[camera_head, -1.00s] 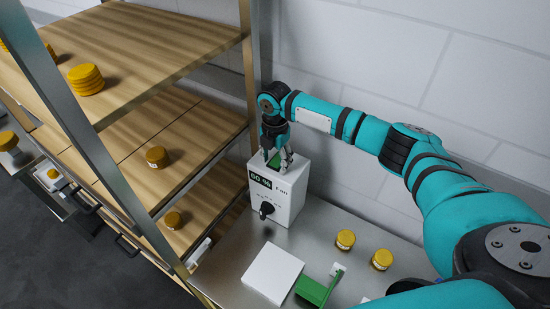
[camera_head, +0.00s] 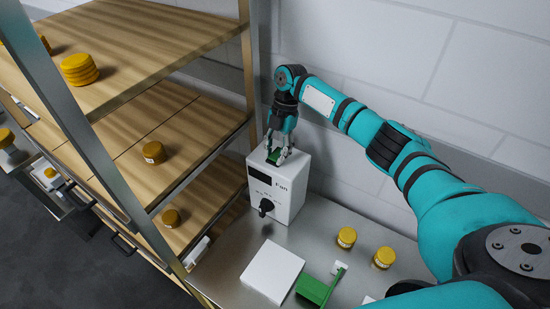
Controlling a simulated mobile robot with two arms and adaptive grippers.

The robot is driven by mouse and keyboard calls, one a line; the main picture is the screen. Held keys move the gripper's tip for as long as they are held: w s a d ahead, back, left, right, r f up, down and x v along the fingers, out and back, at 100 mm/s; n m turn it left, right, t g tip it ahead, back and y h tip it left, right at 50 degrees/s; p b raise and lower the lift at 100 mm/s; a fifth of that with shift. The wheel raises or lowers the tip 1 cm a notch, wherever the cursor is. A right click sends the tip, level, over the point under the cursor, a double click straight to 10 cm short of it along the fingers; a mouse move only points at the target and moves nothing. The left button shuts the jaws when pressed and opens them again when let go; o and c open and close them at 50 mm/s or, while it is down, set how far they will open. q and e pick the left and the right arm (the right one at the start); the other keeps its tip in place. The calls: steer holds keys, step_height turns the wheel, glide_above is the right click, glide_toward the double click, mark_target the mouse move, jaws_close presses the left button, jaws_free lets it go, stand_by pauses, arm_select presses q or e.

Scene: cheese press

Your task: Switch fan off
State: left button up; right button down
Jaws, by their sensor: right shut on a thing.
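The white fan control box (camera_head: 291,195) stands on the metal table against the wall. Its front has the word "Fan", a dark, blank display (camera_head: 260,176) and a black knob (camera_head: 266,206). A green part, seemingly the switch (camera_head: 273,156), shows on top of the box between the fingers of my right gripper (camera_head: 278,158). The gripper points down at the box top and is shut on this green part; the fingers partly hide it. My left gripper is not in view.
A wooden shelf rack (camera_head: 160,45) with yellow cheese rounds (camera_head: 79,69) stands at the left. Two yellow rounds (camera_head: 346,237), a white block (camera_head: 272,272) and a green piece (camera_head: 312,290) lie on the table (camera_head: 232,262) in front of the box.

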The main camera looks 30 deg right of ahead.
steer(key=shift+d+r, duration=0.1)
steer(key=c, duration=1)
jaws_free()
steer(key=shift+o, duration=0.2)
steer(key=v, duration=1.2)
steer(key=shift+d, duration=0.2)
